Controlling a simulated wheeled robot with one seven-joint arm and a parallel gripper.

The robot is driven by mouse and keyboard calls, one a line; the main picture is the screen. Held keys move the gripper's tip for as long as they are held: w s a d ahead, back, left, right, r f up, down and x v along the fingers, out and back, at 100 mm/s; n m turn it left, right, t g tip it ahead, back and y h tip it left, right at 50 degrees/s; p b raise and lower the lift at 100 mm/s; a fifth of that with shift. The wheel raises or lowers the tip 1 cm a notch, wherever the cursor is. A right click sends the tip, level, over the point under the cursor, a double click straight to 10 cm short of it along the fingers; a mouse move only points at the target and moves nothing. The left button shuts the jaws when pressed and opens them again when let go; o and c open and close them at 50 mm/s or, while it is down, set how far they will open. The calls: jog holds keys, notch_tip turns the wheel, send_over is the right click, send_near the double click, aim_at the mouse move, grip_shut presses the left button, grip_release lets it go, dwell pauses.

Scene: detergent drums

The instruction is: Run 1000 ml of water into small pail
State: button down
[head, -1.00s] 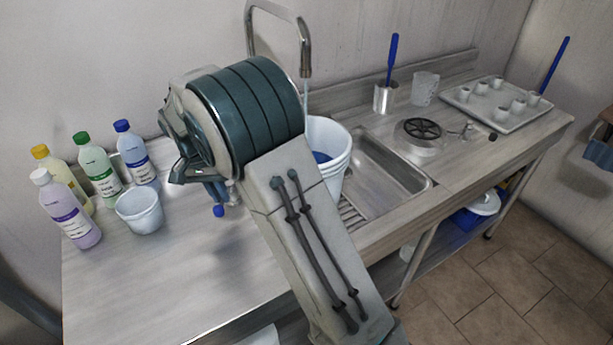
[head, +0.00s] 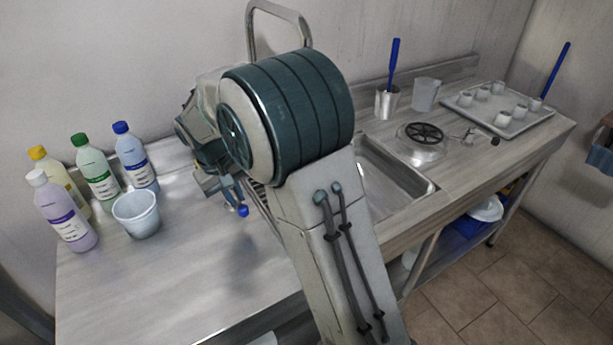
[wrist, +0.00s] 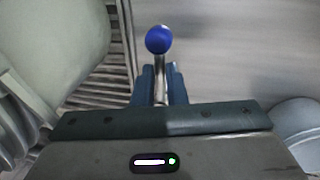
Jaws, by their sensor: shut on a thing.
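A small whitish pail (head: 137,216) stands upright on the counter at the left, in front of the bottles. Part of a pale round vessel, probably the same pail, shows at the lower right of the wrist view (wrist: 297,128). My gripper (head: 222,188) is shut on a metal lever (wrist: 160,75) with a blue ball knob (wrist: 159,40); the knob also shows in the head view (head: 243,210). The tap's bent neck (head: 280,12) shows above.
Several capped bottles (head: 97,170) stand at the back left. Right of my arm are the sink basin (head: 385,185), a steel cup with a blue-handled tool (head: 387,103), a clear jug (head: 425,95) and a tray of small cups (head: 540,119). The front left counter is clear.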

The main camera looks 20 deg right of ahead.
jog(key=shift+d, duration=0.25)
jog(key=c, duration=1.4)
grip_release()
jog(key=shift+w+d, duration=0.1)
jog(key=shift+d, duration=0.1)
jog(key=shift+a, duration=0.3)
jog(key=shift+d, duration=0.1)
jog(key=shift+d, duration=0.1)
jog(key=o, duration=0.4)
jog(key=shift+r, duration=0.15)
